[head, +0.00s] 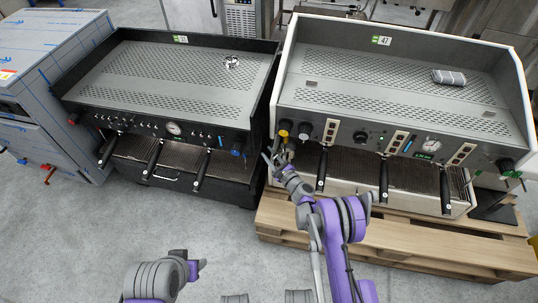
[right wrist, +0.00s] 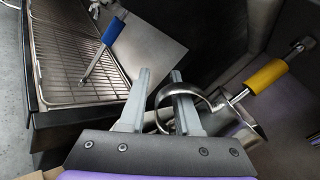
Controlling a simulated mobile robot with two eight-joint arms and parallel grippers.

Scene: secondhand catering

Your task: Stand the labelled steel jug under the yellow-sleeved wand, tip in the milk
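The steel jug (right wrist: 243,130) is at the right of the right wrist view, its rounded handle (right wrist: 208,92) towards my fingers. No label shows on the visible side. The yellow-sleeved wand (right wrist: 264,77) slants down to the jug's mouth. Its tip and any milk are hidden. My right gripper (right wrist: 158,85) has its fingers apart, with the handle's outer bend between them and one finger overlapping the handle loop. I see no clear grip on it. In the head view my right gripper (head: 273,160) is at the left end of the white espresso machine (head: 400,75).
A black espresso machine (head: 180,85) stands to the left, close beside the white one. A blue-sleeved wand (right wrist: 112,31) hangs over its drip grid (right wrist: 70,60). The white machine stands on a wooden pallet (head: 400,236). Grey floor is clear at the lower left.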

